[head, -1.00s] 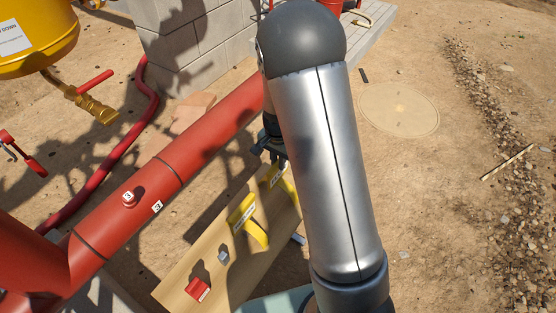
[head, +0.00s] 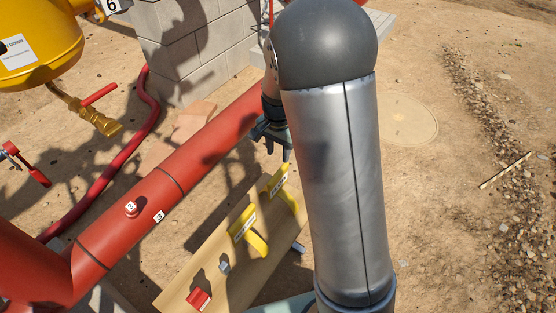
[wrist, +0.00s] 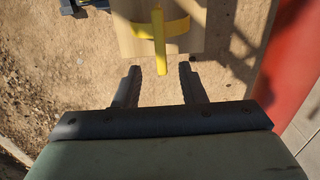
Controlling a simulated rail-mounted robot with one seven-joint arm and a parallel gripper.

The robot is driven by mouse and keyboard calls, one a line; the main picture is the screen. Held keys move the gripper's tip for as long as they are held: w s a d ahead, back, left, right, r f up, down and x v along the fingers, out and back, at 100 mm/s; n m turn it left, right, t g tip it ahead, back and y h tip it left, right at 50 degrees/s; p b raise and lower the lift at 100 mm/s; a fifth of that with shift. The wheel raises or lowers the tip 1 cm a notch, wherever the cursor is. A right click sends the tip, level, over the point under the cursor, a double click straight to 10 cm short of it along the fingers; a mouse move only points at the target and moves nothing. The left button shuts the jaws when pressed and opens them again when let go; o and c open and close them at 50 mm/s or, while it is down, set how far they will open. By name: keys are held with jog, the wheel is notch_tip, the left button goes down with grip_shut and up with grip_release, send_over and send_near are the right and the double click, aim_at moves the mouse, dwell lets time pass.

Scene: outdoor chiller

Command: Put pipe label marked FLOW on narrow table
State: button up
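A narrow wooden table (head: 208,263) runs diagonally beside the red pipe. Two yellow pipe labels stand on it: a nearer one (head: 243,224) and a farther one (head: 279,180). Their lettering is too small to read, so I cannot tell which says FLOW. My gripper (head: 278,153) is above the far end of the table, just over the farther label and apart from it. In the wrist view my gripper (wrist: 158,70) has its fingers apart and empty. A yellow label (wrist: 157,32) with its curved band shows beyond the fingertips, between them, at the table's end (wrist: 128,42).
A red block-like item (head: 198,299) and a small grey item (head: 224,267) are on the table's near part. The large red pipe (head: 150,208) runs along the left. A concrete block wall (head: 190,50) and a yellow tank (head: 38,42) stand behind. Right of my arm is open ground.

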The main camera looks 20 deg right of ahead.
jog(key=s+r+n, duration=0.4)
jog(key=s+n, duration=0.1)
jog(key=s, duration=0.7)
jog(key=s+r+n, duration=0.4)
jog(key=s+n, duration=0.1)
jog(key=s, duration=0.7)
jog(key=shift+a+r, duration=0.25)
jog(key=shift+a, duration=0.1)
